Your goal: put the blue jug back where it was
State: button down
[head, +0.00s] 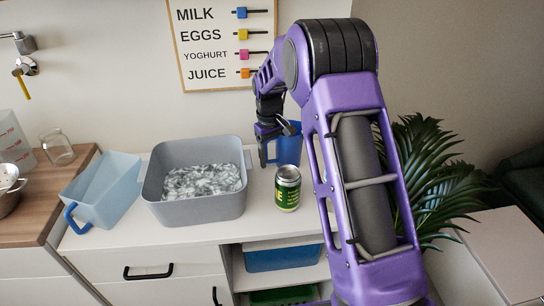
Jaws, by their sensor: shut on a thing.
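The blue jug (289,150) is at the back of the white counter, behind and left of my arm. My gripper (268,148) points down at its left side and is shut on it. My arm hides part of the jug, and I cannot tell whether its base touches the counter.
A green and yellow can (288,188) stands just in front of the jug. A grey tub (195,213) with crumpled grey-white contents is to the left. Further left lies a pale blue container (105,190) with a blue handle. A leafy plant (440,180) is at right.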

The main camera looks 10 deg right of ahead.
jog(key=shift+f, duration=0.2)
jog(key=shift+c, duration=0.6)
grip_release()
jog(key=shift+r, duration=0.1)
jog(key=r+p, duration=0.1)
jog(key=r, duration=1.1)
jog(key=shift+s+a+r+p, duration=0.15)
jog(key=shift+a+p, duration=0.05)
jog(key=shift+p, duration=0.2)
jog(key=shift+a+r, duration=0.1)
